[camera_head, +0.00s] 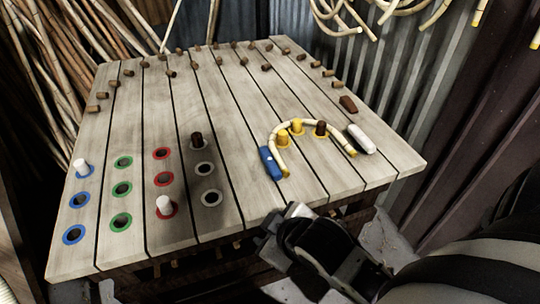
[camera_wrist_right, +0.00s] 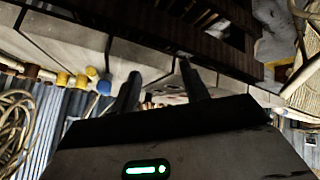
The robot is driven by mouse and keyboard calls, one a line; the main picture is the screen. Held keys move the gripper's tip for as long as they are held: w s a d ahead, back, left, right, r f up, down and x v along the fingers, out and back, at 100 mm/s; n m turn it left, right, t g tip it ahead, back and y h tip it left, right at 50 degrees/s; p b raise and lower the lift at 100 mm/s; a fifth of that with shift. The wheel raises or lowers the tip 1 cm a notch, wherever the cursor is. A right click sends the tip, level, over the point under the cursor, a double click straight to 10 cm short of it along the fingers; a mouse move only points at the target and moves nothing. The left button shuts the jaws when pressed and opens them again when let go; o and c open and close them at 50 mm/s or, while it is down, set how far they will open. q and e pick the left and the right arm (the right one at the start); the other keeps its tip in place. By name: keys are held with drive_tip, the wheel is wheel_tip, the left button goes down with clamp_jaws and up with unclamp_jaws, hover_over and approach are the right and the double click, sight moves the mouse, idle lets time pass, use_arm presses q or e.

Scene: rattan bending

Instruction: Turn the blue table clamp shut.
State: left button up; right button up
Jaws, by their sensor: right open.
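The blue table clamp (camera_head: 273,163) lies near the table's front edge, beside the left end of the bent rattan cane (camera_head: 305,122). I cannot tell whether it presses on the cane. A blue rounded part, likely this clamp, shows in the right wrist view (camera_wrist_right: 103,87). The cane arches around yellow pegs (camera_head: 297,126) and a dark brown peg (camera_head: 320,128). My right gripper (camera_head: 276,228) is open and empty, in front of the table's front edge, below and apart from the clamp. Its two fingers (camera_wrist_right: 159,78) stand apart in the right wrist view. My left gripper is out of view.
A white clamp (camera_head: 361,139) lies by the cane's right end, with a brown block (camera_head: 348,104) behind it. Colored ringed holes, some with pegs, fill the table's (camera_head: 235,110) left front. Small wooden pegs line the back. Rattan poles (camera_head: 45,60) lean at the left.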

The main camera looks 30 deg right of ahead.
drive_tip(key=w+a+r+n+t+y, duration=0.2)
drive_tip(key=w+r+n+t, duration=0.4)
drive_tip(key=r, duration=0.4)
drive_tip(key=w+a+r+n+t+y, duration=0.1)
drive_tip(key=w+a+r+n+t, duration=0.3)
drive_tip(key=w+r+n, duration=0.45)
drive_tip(key=a+r+n+g+y, duration=0.25)
drive_tip(key=n+y, duration=0.25)
drive_tip(key=n, duration=0.3)
drive_tip(key=s+a+r+n+g+y, duration=0.1)
drive_tip(key=a+r+n+y, duration=0.35)
drive_tip(key=n, duration=0.35)
drive_tip(key=a+r+n+g+y, duration=0.2)
drive_tip(key=a+n+y, duration=0.1)
drive_tip(key=n+y, duration=0.4)
drive_tip(key=n+g+h, duration=1.3)
drive_tip(key=n+h, duration=0.7)
drive_tip(key=n, duration=0.7)
hover_over(271, 160)
wheel_tip(271, 160, down, 10)
drive_tip(key=shift+y, duration=0.25)
wheel_tip(271, 160, down, 15)
drive_tip(key=shift+a+f+p, duration=0.1)
drive_tip(key=shift+p, duration=0.7)
